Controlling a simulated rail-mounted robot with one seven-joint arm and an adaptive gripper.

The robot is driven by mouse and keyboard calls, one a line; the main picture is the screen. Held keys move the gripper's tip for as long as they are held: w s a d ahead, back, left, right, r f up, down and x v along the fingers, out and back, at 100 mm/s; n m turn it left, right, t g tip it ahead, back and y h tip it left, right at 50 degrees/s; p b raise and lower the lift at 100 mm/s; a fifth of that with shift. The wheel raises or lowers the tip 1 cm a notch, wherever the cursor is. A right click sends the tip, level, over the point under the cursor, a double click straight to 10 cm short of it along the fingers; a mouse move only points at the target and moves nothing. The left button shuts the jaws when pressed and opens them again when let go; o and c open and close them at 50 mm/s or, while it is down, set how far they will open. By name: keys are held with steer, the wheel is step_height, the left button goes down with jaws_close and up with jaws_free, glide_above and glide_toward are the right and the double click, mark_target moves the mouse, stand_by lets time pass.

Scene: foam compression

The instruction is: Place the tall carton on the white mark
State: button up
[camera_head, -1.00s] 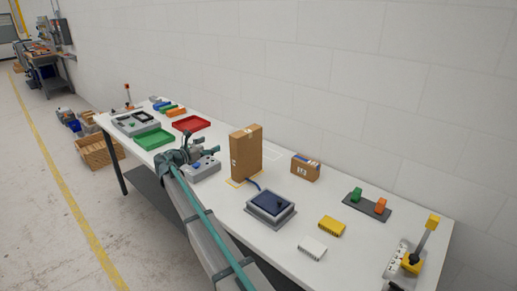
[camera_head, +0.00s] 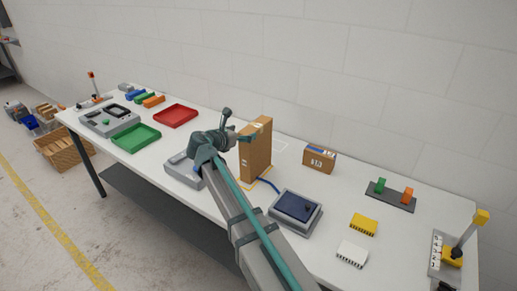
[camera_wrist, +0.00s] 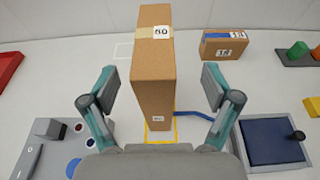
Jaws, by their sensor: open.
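The tall brown carton (camera_head: 257,150) stands upright on the table, inside a yellow outlined square (camera_head: 262,188). In the wrist view the carton (camera_wrist: 153,80) stands between my two open fingers, with gaps on both sides. My gripper (camera_wrist: 157,92) faces its front side; in the head view my gripper (camera_head: 238,135) is at the carton's left, partly hiding it. A white outlined mark (camera_head: 281,145) lies on the table behind the carton, partly hidden by it. It also shows in the wrist view (camera_wrist: 122,50), left of the carton.
A small carton (camera_head: 319,158) stands to the right. A blue-topped device (camera_head: 296,208) with a cable is near the yellow square. A grey button box (camera_wrist: 62,145) is at the left. Red (camera_head: 175,115) and green (camera_head: 136,138) trays lie farther left.

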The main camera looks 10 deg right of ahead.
mark_target(251, 129)
steer(key=x, duration=0.3)
steer(key=shift+w+f+p, duration=0.1)
steer(key=shift+w+p, duration=0.1)
steer(key=shift+p, duration=0.1)
steer(key=shift+p+x, duration=1.15)
steer(key=shift+x, duration=1.6)
steer(key=shift+a, duration=0.25)
jaws_close()
